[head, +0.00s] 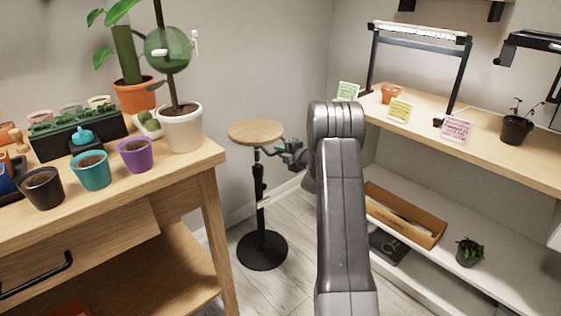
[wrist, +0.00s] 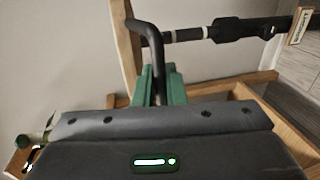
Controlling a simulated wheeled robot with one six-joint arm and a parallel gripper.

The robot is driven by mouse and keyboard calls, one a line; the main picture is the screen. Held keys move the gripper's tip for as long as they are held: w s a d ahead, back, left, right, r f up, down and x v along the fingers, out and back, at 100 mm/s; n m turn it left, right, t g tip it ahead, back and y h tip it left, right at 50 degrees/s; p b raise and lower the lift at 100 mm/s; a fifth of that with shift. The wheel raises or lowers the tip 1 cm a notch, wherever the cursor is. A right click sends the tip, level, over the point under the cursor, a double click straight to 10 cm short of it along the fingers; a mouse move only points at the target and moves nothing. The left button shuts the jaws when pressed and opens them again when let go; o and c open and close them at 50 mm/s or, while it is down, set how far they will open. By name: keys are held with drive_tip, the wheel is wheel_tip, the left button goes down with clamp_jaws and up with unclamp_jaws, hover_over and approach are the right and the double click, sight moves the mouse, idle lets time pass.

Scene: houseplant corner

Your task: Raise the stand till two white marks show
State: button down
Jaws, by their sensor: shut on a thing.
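The stand has a round wooden top (head: 256,131), a black post (head: 259,180) and a round black base (head: 262,250); it stands upright on the floor. My gripper (head: 283,149) is just below and right of the top. In the wrist view the green fingers of my gripper (wrist: 160,88) are shut on a bent black handle (wrist: 154,45) beside the wooden top (wrist: 127,50). The post (wrist: 235,28) runs sideways there, with a thin pale band near the handle and perhaps another further along; I cannot tell their number surely. A pale label (wrist: 299,26) hangs at the collar.
A wooden bench (head: 150,185) with several pots stands left of the stand, its corner close. A white pot (head: 181,130) with a tall plant is near that corner. Shelving (head: 480,150) with lamps and cards stands right. Floor (head: 225,255) around the base is clear.

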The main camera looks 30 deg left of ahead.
drive_tip(key=shift+r, duration=0.2)
drive_tip(key=c, duration=1.9)
unclamp_jaws()
drive_tip(key=shift+f, duration=0.1)
drive_tip(key=shift+d, duration=0.1)
drive_tip(key=p+v, duration=0.1)
drive_tip(key=v, duration=1.2)
drive_tip(key=shift+s+d+p, duration=0.25)
drive_tip(key=shift+p, duration=0.1)
drive_tip(key=shift+a, duration=0.1)
